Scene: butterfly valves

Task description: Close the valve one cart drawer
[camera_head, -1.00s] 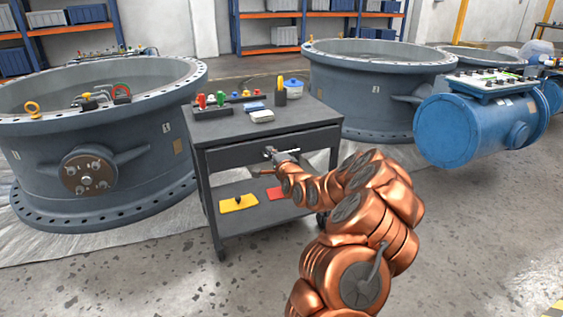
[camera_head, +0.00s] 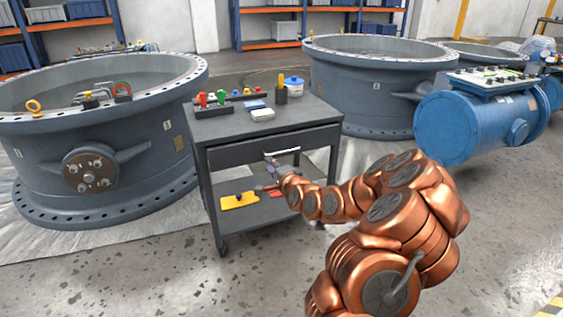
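The dark grey cart (camera_head: 222,128) stands between the big valve rings. Its drawer (camera_head: 240,153) sits just under the top, with its front nearly flush with the cart frame; a small gap cannot be ruled out. The light metal handle (camera_head: 283,151) shows on the drawer front, clear of my gripper. My gripper (camera_head: 265,180) is in front of the cart, lower than the handle and a little to its left, above the lower shelf in the picture. It appears apart from the handle and empty. Its fingers are too small to tell open from shut.
Tools, a cup (camera_head: 281,94) and a blue-lidded tub (camera_head: 293,86) stand on the cart top. A yellow piece (camera_head: 239,201) lies on the lower shelf. A large valve ring (camera_head: 140,135) is at left, another (camera_head: 375,95) behind right, and a blue cylinder (camera_head: 455,125) at right. The front floor is clear.

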